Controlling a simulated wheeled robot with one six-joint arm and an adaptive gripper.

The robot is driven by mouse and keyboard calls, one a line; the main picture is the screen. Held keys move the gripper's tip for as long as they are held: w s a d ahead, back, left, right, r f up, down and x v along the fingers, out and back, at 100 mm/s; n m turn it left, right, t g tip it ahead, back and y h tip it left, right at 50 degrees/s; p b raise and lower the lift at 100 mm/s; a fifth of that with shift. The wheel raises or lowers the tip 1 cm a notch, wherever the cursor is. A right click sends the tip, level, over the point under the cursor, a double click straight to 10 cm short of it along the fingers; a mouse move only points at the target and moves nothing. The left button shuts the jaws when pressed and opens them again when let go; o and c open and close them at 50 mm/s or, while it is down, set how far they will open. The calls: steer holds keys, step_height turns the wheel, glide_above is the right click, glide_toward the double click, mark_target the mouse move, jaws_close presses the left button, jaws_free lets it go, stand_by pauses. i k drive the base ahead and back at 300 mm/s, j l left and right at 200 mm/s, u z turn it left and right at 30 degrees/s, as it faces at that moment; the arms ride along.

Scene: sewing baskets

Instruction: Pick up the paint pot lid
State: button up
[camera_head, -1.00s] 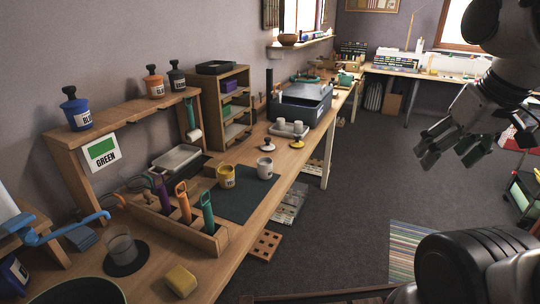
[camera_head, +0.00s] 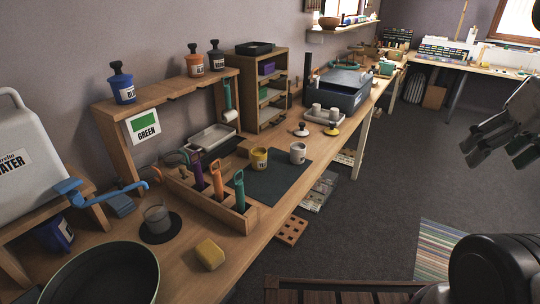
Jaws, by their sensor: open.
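Two small lids with knobs lie on the wooden bench behind the pots. One is a white lid (camera_head: 302,131) and the other is a yellow lid (camera_head: 332,131). An open yellow paint pot (camera_head: 259,160) and an open whitish paint pot (camera_head: 297,153) stand in front of them on a dark mat (camera_head: 262,188). My gripper (camera_head: 503,148) is open and empty at the right edge, in the air over the floor, well away from the lids. Part of it is cut off by the frame.
A wooden caddy (camera_head: 215,207) with coloured-handled tools stands left of the mat. A shelf (camera_head: 165,92) holds blue, orange and dark lidded pots. A white tray (camera_head: 324,116) with small cups lies just behind the lids. A yellow sponge (camera_head: 210,254) sits near the front edge.

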mark_target(331, 130)
steer(key=i+l+u, duration=0.15)
steer(key=i+l, duration=0.15)
steer(key=i+l+u, duration=0.15)
steer(key=i+l, duration=0.15)
steer(key=i+l+u, duration=0.15)
steer(key=i+l, duration=0.15)
steer(key=i+l+u, duration=0.15)
steer(key=l, duration=0.25)
steer(key=i+l+u, duration=0.15)
steer(key=i+l, duration=0.15)
steer(key=l, duration=0.15)
steer(key=i+l+u, duration=0.15)
steer(key=l, duration=0.25)
steer(key=i, duration=0.1)
